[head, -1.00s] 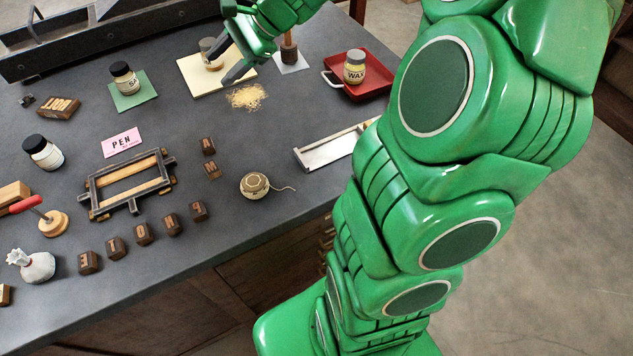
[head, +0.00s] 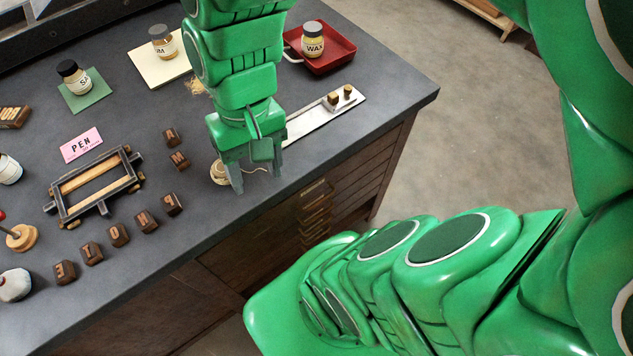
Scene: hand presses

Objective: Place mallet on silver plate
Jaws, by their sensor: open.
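My gripper (head: 256,176) points down near the table's front edge, with its fingers apart and nothing seen between them. Its left finger overlaps a ball of twine (head: 218,172) in the picture; I cannot tell whether they touch. I see no mallet and no silver plate for certain now. The place behind my raised forearm, between the cream sheet and the red tray, is hidden.
A metal composing stick (head: 302,124) with two small blocks lies right of my gripper. A red tray (head: 343,62) holds the wax jar (head: 313,44). Wooden letter blocks (head: 147,221) and a metal frame (head: 68,213) stand left. The front right table corner is clear.

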